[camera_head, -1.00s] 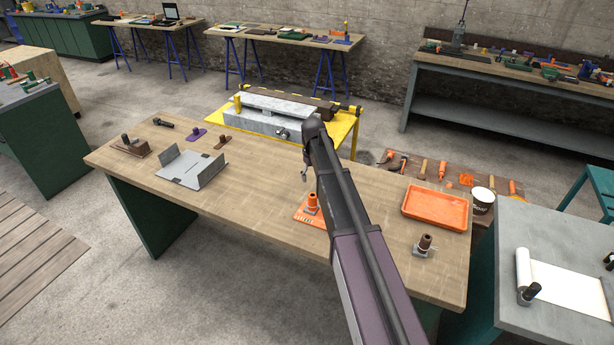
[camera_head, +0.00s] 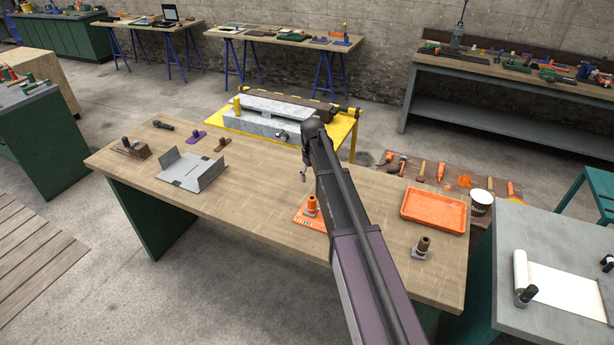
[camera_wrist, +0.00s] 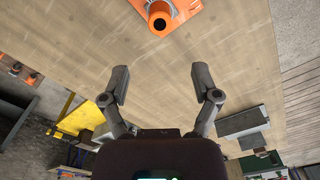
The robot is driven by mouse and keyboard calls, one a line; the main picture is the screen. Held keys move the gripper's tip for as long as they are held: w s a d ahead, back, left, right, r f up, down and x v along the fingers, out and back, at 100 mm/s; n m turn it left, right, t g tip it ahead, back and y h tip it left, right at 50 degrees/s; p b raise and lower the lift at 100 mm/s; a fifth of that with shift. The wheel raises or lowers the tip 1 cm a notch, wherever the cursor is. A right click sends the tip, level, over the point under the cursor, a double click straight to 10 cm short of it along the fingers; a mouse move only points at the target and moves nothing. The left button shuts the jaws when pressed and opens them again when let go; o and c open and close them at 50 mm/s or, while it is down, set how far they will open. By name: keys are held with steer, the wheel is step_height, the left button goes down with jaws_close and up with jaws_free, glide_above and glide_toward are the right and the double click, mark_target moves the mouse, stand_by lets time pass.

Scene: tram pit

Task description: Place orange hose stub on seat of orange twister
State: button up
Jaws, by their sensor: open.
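An upright orange cylinder with a dark open top, which looks like the orange hose stub (camera_head: 311,206), stands on a flat orange plate (camera_head: 302,219) on the wooden table. My arm partly hides the plate in the head view. In the wrist view the orange cylinder (camera_wrist: 160,19) and its plate (camera_wrist: 190,8) are at the top edge, beyond my fingertips. I cannot tell which part is the orange twister's seat. My gripper (camera_wrist: 160,78) is open and empty above the table, apart from the cylinder. In the head view my arm mostly hides it.
An orange tray (camera_head: 433,225) and a brown stub (camera_head: 424,243) on a grey base are right of my arm. A grey folded sheet-metal tray (camera_head: 190,172) and small brown and purple pieces (camera_head: 192,136) are left. The table's middle is clear. A yellow stand (camera_head: 353,140) is behind.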

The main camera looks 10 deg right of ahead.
steer(key=s+a+m, duration=0.1)
steer(key=s+m, duration=0.2)
steer(key=s, duration=2.6)
steer(key=shift+s+a+m, duration=0.15)
steer(key=shift+a+m, duration=0.15)
steer(key=shift+a, duration=0.1)
